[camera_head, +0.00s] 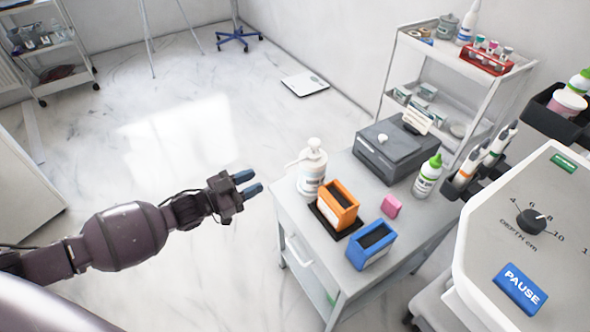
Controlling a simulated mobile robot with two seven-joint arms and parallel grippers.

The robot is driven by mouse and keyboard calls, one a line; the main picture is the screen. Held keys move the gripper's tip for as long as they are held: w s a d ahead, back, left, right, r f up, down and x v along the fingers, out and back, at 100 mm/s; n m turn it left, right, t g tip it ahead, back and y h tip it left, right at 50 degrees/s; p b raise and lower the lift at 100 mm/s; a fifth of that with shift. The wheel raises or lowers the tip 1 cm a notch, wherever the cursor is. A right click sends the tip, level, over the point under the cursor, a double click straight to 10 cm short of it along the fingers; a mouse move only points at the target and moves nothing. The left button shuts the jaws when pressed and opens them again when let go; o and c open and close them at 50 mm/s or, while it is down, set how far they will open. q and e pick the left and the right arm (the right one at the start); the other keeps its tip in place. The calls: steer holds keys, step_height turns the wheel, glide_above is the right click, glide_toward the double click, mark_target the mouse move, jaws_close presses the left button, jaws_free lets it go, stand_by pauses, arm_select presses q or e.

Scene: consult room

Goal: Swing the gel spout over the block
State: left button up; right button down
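A white pump bottle (312,178) stands at the back left of the small grey table. Its gel spout (294,162) points left, out toward the table's left edge. A small pink block (391,206) lies on the table, right of the orange and blue boxes, and the spout points away from it. My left gripper (249,183) is over the floor, left of the table and apart from the bottle. Its two blue-tipped fingers are parted with nothing between them. My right gripper is not in view.
An orange box (338,207) on a dark mat and a blue box (371,245) stand in front of the bottle. Behind are a grey case (394,150) and a green-capped bottle (427,176). A console (530,250) is at right.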

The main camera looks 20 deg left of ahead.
mark_target(288, 166)
arm_select(q)
steer(key=shift+b+x, duration=0.85)
steer(key=shift+x, duration=4.45)
jaws_close()
